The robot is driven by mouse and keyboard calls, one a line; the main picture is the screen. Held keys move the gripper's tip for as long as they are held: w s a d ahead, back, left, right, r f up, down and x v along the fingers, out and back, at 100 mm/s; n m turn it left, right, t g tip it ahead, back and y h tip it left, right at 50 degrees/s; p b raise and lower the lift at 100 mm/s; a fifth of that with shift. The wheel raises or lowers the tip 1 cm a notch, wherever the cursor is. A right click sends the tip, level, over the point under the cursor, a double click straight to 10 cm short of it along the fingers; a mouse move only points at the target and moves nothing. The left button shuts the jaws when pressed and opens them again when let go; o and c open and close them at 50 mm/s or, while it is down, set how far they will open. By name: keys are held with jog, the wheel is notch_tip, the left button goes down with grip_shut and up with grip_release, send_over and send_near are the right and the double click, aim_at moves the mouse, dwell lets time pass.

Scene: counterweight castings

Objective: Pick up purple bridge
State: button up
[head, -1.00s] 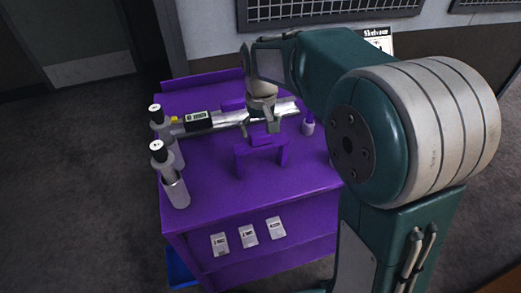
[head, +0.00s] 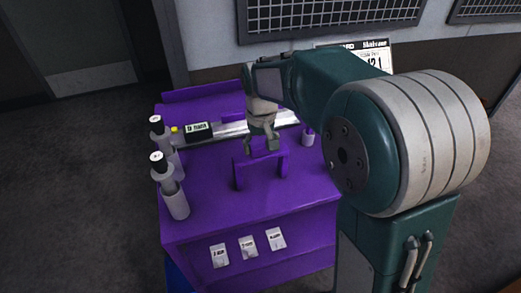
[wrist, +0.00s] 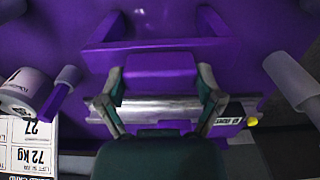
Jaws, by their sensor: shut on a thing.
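The purple bridge (head: 282,166) stands upright on the purple table, with a leg at each end of its bar. My gripper (head: 260,150) is over the middle of the bridge and points down at it. In the wrist view, my gripper's two fingers (wrist: 160,78) lie on either side of the raised purple block on the bridge (wrist: 161,64), shut on it. The fingers partly hide the bridge's top in the head view. I cannot tell any gap between its legs and the table.
The purple table (head: 220,205) has two grey bottles (head: 175,200) along its left edge. A silver bar (head: 232,129) and a black display box (head: 198,131) lie behind the bridge. The front tabletop is clear.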

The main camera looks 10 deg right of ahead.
jog(key=r, duration=0.4)
jog(key=shift+s, duration=0.3)
jog(key=s+d+r, duration=0.2)
jog(key=s+r, duration=0.6)
jog(key=s, duration=0.5)
jog(key=shift+d+r, duration=0.25)
jog(key=shift+r, duration=0.15)
